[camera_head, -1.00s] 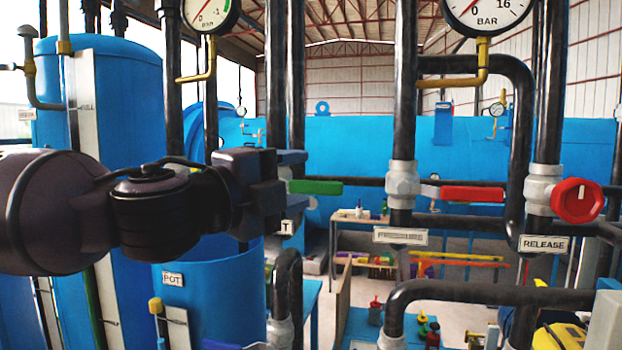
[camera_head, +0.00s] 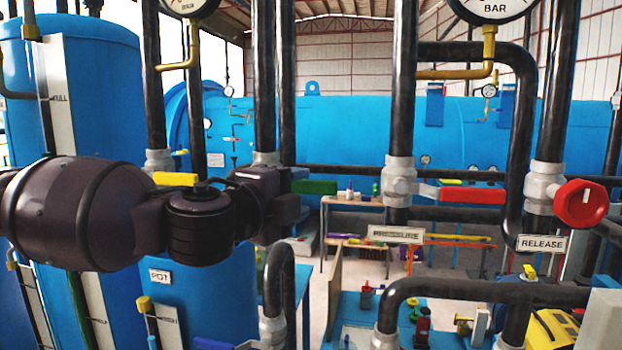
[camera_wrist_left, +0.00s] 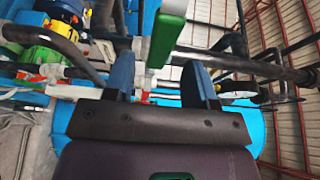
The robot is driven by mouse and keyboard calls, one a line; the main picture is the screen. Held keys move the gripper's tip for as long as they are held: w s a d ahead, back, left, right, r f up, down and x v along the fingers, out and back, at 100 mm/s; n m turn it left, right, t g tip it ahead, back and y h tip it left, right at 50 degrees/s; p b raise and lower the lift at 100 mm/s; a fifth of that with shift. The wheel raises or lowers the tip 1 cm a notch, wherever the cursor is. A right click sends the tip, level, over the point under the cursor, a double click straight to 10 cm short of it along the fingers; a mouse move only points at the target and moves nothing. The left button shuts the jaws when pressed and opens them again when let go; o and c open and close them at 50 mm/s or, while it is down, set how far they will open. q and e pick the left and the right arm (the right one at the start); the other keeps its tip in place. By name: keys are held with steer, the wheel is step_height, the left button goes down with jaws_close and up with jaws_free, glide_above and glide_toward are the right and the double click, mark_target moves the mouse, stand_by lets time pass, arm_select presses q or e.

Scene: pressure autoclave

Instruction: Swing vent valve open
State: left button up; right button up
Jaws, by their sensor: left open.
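A green valve handle (camera_head: 314,187) sticks out to the right of my left gripper (camera_head: 284,192) in the head view. Its pipe end and the label below it are hidden behind the gripper. In the left wrist view the two blue fingers (camera_wrist_left: 160,82) are apart with nothing held between them. The green handle (camera_wrist_left: 168,32) shows just beyond the fingertips, roughly in line with the gap. I cannot tell whether a finger touches it. My right gripper is not in view.
A red lever (camera_head: 470,194) sits on the pressure pipe, right of the green handle. A red round knob (camera_head: 580,203) is by the RELEASE label (camera_head: 541,243). A yellow handle (camera_head: 175,179) is behind my left arm. Black vertical pipes (camera_head: 265,80) stand close to the gripper.

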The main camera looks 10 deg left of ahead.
mark_target(308, 189)
arm_select(q)
steer(key=shift+p+x, duration=0.35)
steer(key=shift+x, duration=1.85)
jaws_close()
